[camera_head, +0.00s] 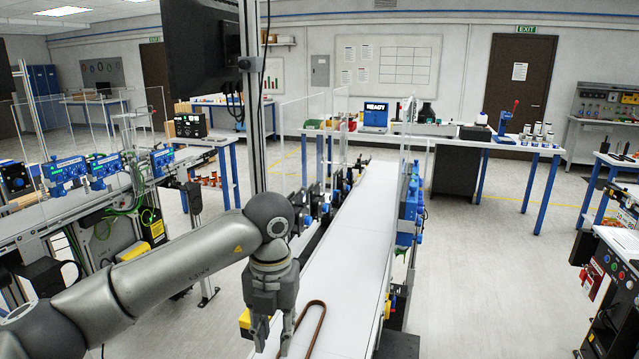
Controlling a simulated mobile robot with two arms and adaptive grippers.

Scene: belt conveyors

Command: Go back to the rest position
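My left arm comes in from the left, and my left gripper (272,338) points down at the near left edge of the white conveyor belt (352,240). Its two fingers are apart, with nothing seen between them. A brown elongated loop (312,325) lies on the belt just right of the gripper, apart from it in the picture. The near end of the loop runs toward the bottom of the view. My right gripper is not in view.
A metal post with a dark monitor (203,55) rises at the left of the belt. Another conveyor line (70,207) with blue devices stands at left. A long workbench (480,143) crosses the back. Black equipment (612,265) is at the right edge. Floor right of the belt is clear.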

